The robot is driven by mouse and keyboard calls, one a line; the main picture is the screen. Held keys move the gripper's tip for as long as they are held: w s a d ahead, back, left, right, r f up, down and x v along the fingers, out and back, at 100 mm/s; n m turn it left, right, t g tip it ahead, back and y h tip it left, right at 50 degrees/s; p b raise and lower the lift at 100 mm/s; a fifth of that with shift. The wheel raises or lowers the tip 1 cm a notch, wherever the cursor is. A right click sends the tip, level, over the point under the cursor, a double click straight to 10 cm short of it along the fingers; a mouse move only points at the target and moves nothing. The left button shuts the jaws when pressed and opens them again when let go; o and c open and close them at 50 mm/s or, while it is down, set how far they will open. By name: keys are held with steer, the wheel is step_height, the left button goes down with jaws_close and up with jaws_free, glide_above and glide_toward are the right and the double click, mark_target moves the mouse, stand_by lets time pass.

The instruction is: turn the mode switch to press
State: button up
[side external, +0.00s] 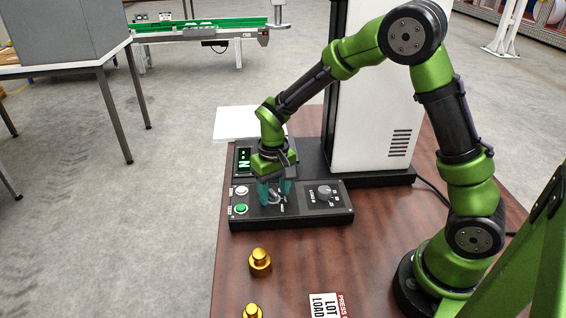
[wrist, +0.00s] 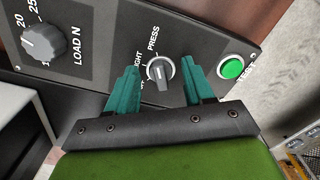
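The mode switch (wrist: 160,72) is a small grey knob on the dark control panel (side external: 335,214). In the wrist view a PRESS label stands above it, and other labels at its left are partly covered by a finger. Its raised grip runs roughly up and down in that picture; I cannot tell exactly which label it points to. My gripper (wrist: 160,66) is open, with one teal finger on each side of the knob and a gap on both sides. In the side view my gripper (side external: 273,194) is low over the panel and largely hides the switch.
A LOAD N knob (wrist: 43,42) and a green button (wrist: 232,67) flank the switch. In the side view a white button (side external: 241,191) and a lit display (side external: 243,160) are nearby. Brass weights (side external: 260,263) and a printed card (side external: 327,305) lie on the table in front.

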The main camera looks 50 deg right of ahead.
mark_target(273, 193)
step_height(273, 193, up, 17)
stand_by(0.7)
steer(key=s+r+t+y, duration=0.2)
steer(key=s+t, duration=0.5)
steer(key=s, duration=0.9)
steer(key=shift+s+r+m, duration=0.2)
steer(key=shift+s+m, duration=0.2)
steer(key=shift+d, duration=0.1)
